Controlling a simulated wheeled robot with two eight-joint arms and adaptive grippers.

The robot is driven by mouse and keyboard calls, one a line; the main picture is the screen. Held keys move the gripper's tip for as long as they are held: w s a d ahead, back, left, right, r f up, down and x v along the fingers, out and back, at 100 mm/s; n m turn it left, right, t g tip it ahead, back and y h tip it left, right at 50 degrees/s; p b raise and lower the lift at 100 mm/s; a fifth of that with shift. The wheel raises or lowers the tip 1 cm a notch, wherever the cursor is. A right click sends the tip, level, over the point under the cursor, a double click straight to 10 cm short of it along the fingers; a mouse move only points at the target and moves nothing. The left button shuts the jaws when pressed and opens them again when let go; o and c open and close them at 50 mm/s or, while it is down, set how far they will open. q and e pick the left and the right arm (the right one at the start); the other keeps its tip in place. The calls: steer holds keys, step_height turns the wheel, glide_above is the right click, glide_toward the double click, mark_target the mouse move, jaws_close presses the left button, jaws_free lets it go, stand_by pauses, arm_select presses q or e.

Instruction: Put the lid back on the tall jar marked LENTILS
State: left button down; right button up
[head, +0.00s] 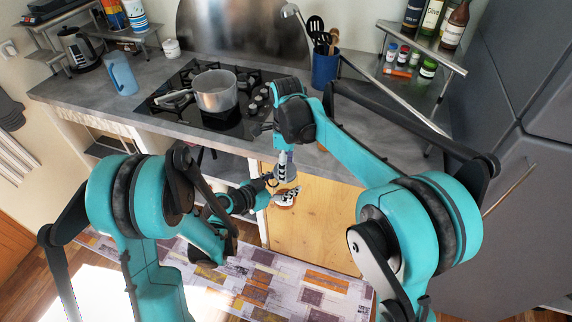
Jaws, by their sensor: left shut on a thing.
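My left gripper (286,195) is in front of the wooden cabinet door, below the counter's front edge. It is shut on a small pale and brownish thing, mostly hidden by the fingers, which may be the lid. My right gripper (284,166) hangs just above the left one, small and partly merged with it, so its jaws cannot be made out. No tall jar with a readable LENTILS marking shows. A small white lidded pot (171,48) stands at the back left of the counter, its label too small to read.
A pot (215,92) sits on the black hob (190,120). A kettle (79,48) and a blue jug (121,74) stand left. A blue utensil holder (325,70) and a shelf of bottles and small jars (428,69) are right. The counter's front left is clear.

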steer(key=m, duration=0.4)
steer(key=shift+m, duration=0.4)
steer(key=m, duration=0.4)
steer(key=o, duration=0.7)
steer(key=shift+o, duration=0.2)
steer(key=shift+r, duration=2.25)
steer(key=shift+c, duration=0.4)
